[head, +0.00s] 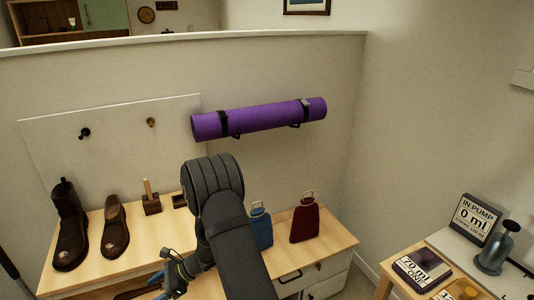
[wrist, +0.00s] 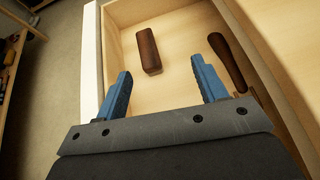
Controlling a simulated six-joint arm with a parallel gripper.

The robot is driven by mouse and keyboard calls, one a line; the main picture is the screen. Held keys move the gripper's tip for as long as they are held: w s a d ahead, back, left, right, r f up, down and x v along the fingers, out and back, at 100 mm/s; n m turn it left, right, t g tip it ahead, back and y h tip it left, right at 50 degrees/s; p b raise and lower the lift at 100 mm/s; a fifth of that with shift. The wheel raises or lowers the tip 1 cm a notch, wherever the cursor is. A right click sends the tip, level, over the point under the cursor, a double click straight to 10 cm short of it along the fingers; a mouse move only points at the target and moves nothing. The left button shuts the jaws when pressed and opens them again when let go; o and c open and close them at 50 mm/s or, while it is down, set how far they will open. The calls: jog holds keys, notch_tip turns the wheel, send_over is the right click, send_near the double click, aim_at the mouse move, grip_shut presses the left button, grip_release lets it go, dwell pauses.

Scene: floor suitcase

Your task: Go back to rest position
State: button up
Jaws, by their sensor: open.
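My gripper (wrist: 161,66) is open, its two blue fingers apart with nothing between them. In the head view my gripper (head: 175,274) is at the lower middle, in front of the wooden bench, partly hidden by my arm. In the wrist view it is above an open wooden drawer (wrist: 115,14). A dark brown block (wrist: 149,50) lies in the drawer beyond the fingertips. A long dark brown piece (wrist: 228,62) with a rounded end lies along the drawer's right side.
The bench top (head: 92,268) holds a tall boot (head: 69,225), a brown shoe (head: 115,226), a small wooden stand (head: 151,203), a blue bottle (head: 261,228) and a red bottle (head: 304,221). A purple rolled mat (head: 262,117) hangs on the wall. A side table with several items stands right.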

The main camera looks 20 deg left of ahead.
jog(key=w+d+r+m+t+y, duration=0.1)
jog(key=w+d+r+m+t, duration=0.35)
jog(key=w+d, duration=0.45)
jog(key=w+d+r+m+t+y, duration=0.25)
jog(key=w+d+r, duration=0.35)
jog(key=w, duration=0.5)
jog(key=w+d+r+m+t+h, duration=0.2)
jog(key=w+d+m+t, duration=0.2)
jog(key=d, duration=0.7)
jog(key=w+d+r+m+t+h, duration=0.2)
jog(key=w+d+m+t, duration=0.3)
jog(key=w+d, duration=0.3)
jog(key=d+r, duration=0.1)
jog(key=d, duration=0.2)
jog(key=shift+r+m, duration=0.2)
jog(key=shift+m, duration=0.1)
jog(key=shift+d, duration=0.1)
